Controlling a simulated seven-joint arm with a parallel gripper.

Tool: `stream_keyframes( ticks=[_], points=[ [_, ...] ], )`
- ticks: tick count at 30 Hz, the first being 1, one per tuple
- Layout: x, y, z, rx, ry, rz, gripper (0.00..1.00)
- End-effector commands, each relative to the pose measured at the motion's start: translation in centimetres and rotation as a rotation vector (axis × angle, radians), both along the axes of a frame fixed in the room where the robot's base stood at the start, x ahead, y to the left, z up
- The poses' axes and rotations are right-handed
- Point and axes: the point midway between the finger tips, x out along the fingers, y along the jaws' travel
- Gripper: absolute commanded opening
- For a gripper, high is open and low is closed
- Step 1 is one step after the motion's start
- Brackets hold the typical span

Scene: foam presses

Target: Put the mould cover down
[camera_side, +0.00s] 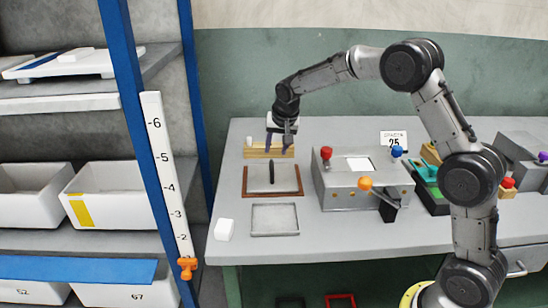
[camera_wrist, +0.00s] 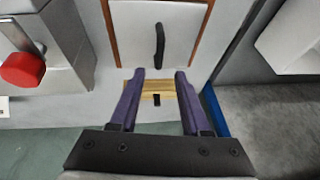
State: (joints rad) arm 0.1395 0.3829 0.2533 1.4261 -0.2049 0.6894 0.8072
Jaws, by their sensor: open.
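The mould cover, a pale grey plate with a black handle (camera_side: 272,173), lies within a brown frame (camera_side: 299,181) on the table. In the wrist view the cover (camera_wrist: 137,28) and its handle (camera_wrist: 160,45) show ahead of my fingers, inside the brown frame (camera_wrist: 207,22). My gripper (camera_side: 278,148) is open with nothing held. It is behind the cover, apart from the handle, over a wooden block (camera_side: 256,153). In the wrist view the block (camera_wrist: 150,86) shows between the purple fingers of my gripper (camera_wrist: 160,74). The cover's underside is hidden.
A grey press box (camera_side: 340,188) with red, blue and orange knobs stands right of the frame. An empty grey tray (camera_side: 275,234) and a white block (camera_side: 224,229) lie in front. A blue shelf post (camera_side: 130,80) stands left. A number sign (camera_side: 393,139) stands behind the press.

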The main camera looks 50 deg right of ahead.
Motion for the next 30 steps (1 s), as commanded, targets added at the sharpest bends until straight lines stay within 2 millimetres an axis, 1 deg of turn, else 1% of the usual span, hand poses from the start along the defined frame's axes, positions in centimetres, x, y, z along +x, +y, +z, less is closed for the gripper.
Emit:
stream_keyframes(
  ticks=[1,4,11,14,16,17,18,20,21,23,24,26,27,29,30],
  points=[
    [-0.2,0.1,0.6,0.000,0.000,0.000,0.47],
    [-0.6,0.3,1.4,0.000,0.000,0.000,0.47],
    [-0.9,0.4,2.0,-0.001,0.002,0.002,0.47],
    [-1.9,0.9,3.2,-0.005,-0.003,0.024,0.47],
    [-3.6,1.6,4.8,-0.013,-0.005,0.062,0.47],
    [-4.6,2.0,5.6,-0.017,-0.006,0.082,0.47],
    [-6.1,2.6,6.8,-0.023,-0.007,0.115,0.47],
    [-9.0,3.6,8.4,-0.035,-0.007,0.172,0.47],
    [-11.0,4.2,9.4,-0.043,-0.007,0.212,0.47],
    [-14.1,5.2,10.6,-0.055,-0.008,0.273,0.47],
    [-16.2,5.8,11.2,-0.064,-0.008,0.315,0.47],
    [-19.3,6.6,11.9,-0.077,-0.011,0.375,0.47],
    [-21.4,7.1,12.1,-0.086,-0.013,0.415,0.47],
    [-24.6,7.9,12.2,-0.098,-0.016,0.476,0.47],
    [-26.6,8.3,12.0,-0.109,-0.019,0.517,0.47]
  ],
)
